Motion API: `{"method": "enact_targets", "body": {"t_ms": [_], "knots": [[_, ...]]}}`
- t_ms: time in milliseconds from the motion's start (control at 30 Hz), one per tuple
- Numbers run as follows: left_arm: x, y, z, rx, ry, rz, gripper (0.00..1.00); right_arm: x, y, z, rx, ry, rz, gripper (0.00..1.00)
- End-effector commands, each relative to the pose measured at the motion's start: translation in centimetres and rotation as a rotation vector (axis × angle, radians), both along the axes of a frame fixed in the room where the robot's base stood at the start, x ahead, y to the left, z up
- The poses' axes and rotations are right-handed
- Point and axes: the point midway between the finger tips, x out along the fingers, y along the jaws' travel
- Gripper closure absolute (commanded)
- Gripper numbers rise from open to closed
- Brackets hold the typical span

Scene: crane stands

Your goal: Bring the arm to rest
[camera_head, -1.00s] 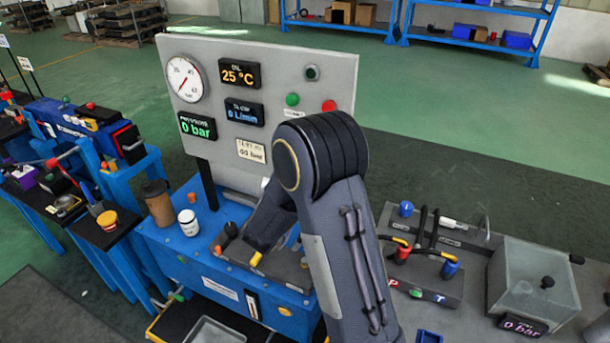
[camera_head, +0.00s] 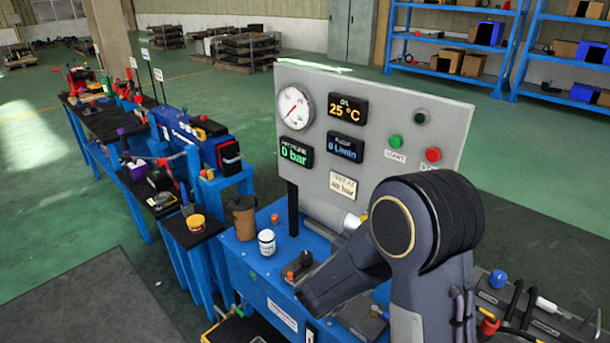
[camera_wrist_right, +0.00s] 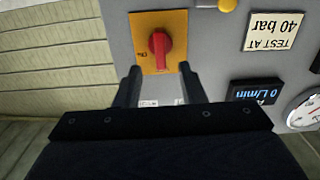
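My right arm (camera_head: 425,220) rises in front of the grey instrument panel (camera_head: 455,110) in the head view, its bent joint covering the panel's lower right. The link beyond it slants down left over the blue bench (camera_head: 245,275). My right gripper is hidden in the head view. In the right wrist view, which is upside down, my right gripper (camera_wrist_right: 160,72) is open and empty. Its two fingers stand apart before a red rotary knob (camera_wrist_right: 159,45) on a yellow plate (camera_wrist_right: 182,25). I cannot tell if they touch anything. My left gripper is not in view.
A brown cup (camera_head: 243,217) and a white jar (camera_head: 267,242) stand on the bench left of my arm. More blue workstations (camera_head: 205,160) run along the left. Blue shelves (camera_head: 450,70) stand behind.

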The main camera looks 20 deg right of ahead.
Motion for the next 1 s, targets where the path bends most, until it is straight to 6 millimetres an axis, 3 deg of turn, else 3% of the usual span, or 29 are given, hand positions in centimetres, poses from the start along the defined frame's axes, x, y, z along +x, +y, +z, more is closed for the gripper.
{"method": "enact_targets", "body": {"t_ms": [167,300,433,533,667,800,1000], "knots": [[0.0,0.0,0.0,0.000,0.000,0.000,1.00,0.5,-0.1,-0.1,0.062,-0.013,0.042,0.64],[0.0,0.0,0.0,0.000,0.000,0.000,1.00,2.1,0.5,-0.3,0.293,-0.053,0.224,0.64],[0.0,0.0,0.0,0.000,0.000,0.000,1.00,2.9,3.6,0.9,0.562,-0.078,0.501,0.64],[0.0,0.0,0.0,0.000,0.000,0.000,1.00,1.6,6.9,2.4,0.725,-0.052,0.720,0.64],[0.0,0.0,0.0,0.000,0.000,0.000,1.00,-2.7,11.1,4.1,0.860,0.059,0.971,0.64],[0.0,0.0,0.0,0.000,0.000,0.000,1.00,-9.8,14.2,3.9,0.927,0.278,1.147,0.64],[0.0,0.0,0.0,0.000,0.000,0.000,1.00,-19.1,15.0,1.1,0.945,0.607,1.169,0.64]]}}
